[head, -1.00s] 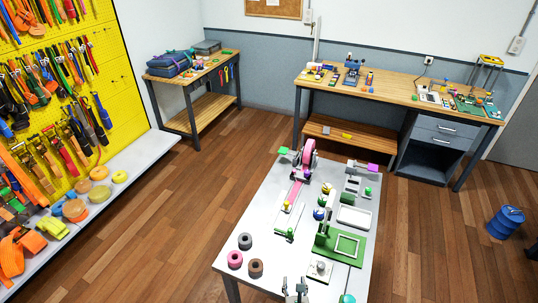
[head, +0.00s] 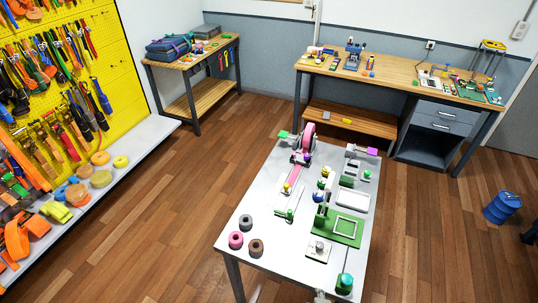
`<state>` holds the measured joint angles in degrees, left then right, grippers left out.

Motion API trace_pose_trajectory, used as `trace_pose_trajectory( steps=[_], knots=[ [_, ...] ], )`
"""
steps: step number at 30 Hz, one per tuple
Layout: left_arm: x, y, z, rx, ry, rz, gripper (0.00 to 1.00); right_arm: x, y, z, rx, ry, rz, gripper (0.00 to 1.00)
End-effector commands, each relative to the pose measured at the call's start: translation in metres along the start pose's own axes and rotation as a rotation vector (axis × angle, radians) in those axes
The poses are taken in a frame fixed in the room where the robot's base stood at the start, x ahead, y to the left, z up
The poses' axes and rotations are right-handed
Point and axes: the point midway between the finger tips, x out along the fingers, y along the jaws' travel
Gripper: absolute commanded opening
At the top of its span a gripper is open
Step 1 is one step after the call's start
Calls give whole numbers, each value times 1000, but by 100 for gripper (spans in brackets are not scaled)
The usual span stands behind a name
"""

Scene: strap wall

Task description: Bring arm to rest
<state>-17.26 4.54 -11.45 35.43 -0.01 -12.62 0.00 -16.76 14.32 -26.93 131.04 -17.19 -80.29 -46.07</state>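A small pale piece at the bottom edge (head: 321,297), in front of the work table (head: 270,200), is probably the tip of my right gripper. Almost all of it is cut off, so its fingers and anything between them are hidden. It is close to the table's near right corner. My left gripper is not in view. No arm reaches over the table top.
The table carries a pink strap reel (head: 308,137), a green frame fixture (head: 345,228), several tape rolls (head: 236,240) and a teal-knobbed device (head: 344,283). The yellow strap wall (head: 130,90) and its shelf stand left. A blue barrel (head: 503,208) stands right.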

Motion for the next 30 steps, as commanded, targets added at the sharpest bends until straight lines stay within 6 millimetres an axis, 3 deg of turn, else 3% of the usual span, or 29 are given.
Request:
trace_pose_trajectory(
  steps=[6, 15, 23, 26, 30],
  knots=[
    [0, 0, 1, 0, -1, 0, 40, -22, -40, 39, 586, -55, -173, 49],
    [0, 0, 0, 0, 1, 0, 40, -55, -81, 79, 1183, -193, -312, 49],
    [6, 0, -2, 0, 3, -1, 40, 27, -121, 78, 1152, -212, -332, 49],
    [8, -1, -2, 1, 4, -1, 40, 58, -143, 80, 1147, -223, -342, 49],
    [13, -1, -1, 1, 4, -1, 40, 107, -187, 86, 1138, -242, -361, 49]
  ],
)
